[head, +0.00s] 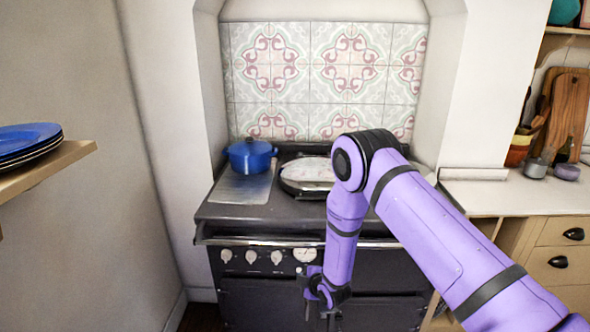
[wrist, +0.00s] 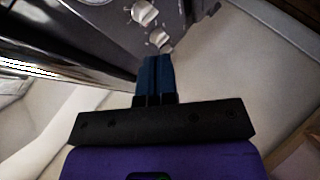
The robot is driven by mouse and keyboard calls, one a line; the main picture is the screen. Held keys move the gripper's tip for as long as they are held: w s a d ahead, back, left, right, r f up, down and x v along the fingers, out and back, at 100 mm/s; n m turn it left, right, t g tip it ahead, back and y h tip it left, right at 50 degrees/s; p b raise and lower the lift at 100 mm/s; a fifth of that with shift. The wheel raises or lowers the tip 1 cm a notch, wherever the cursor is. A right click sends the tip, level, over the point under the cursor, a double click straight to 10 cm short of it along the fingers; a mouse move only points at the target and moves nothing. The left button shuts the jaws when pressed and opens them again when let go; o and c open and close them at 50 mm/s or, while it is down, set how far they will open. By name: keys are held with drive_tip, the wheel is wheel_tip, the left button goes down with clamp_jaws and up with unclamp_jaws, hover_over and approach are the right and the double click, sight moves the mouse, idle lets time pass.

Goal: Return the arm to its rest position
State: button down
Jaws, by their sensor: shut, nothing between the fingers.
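My purple arm reaches in from the lower right of the head view and bends down in front of the stove. My gripper (wrist: 157,62) is shut, with its dark blue fingers together and nothing between them. In the wrist view its fingertips are close to the stove's white control knobs (wrist: 145,13); I cannot tell whether they touch. In the head view the wrist end hangs low before the stove front, and the fingers do not show clearly there.
The dark stove (head: 250,212) stands in a tiled alcove. A blue pot (head: 250,157) and a round pan (head: 300,187) are on it. A wooden shelf (head: 60,165) with blue plates (head: 30,140) juts out at left. A counter (head: 505,195) with drawers is at right.

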drive_tip(key=w+d+r, duration=0.1)
drive_tip(key=r, duration=0.2)
drive_tip(key=w+d+r+m, duration=0.1)
drive_tip(key=r, duration=0.3)
drive_tip(key=w+d+r+m+h, duration=0.1)
drive_tip(key=r, duration=0.3)
drive_tip(key=s+d+r+m+h, duration=0.15)
drive_tip(key=d+r, duration=0.25)
drive_tip(key=r, duration=0.5)
drive_tip(key=s+d+r+m+g+h, duration=0.1)
drive_tip(key=s+d+r+m, duration=0.3)
drive_tip(key=r, duration=0.6)
drive_tip(key=s+d+r+m+h, duration=0.1)
drive_tip(key=d+r+m, duration=0.1)
drive_tip(key=d+r, duration=0.5)
drive_tip(key=s+d+r+m+g, duration=0.1)
drive_tip(key=s+d+r+m, duration=0.2)
drive_tip(key=s+r, duration=0.65)
drive_tip(key=s+d+r+m+g, duration=0.1)
drive_tip(key=s+d+r+m, duration=0.1)
drive_tip(key=s, duration=0.6)
drive_tip(key=s+d+r+m+h, duration=0.1)
drive_tip(key=s+d+r+m, duration=0.1)
drive_tip(key=s, duration=0.7)
drive_tip(key=s+d+r+m+g, duration=0.1)
drive_tip(key=s+d+r+m, duration=0.1)
drive_tip(key=s, duration=0.7)
drive_tip(key=shift+d+r+g+h, duration=0.3)
drive_tip(key=shift+d+r+h, duration=0.05)
drive_tip(key=shift+r, duration=0.2)
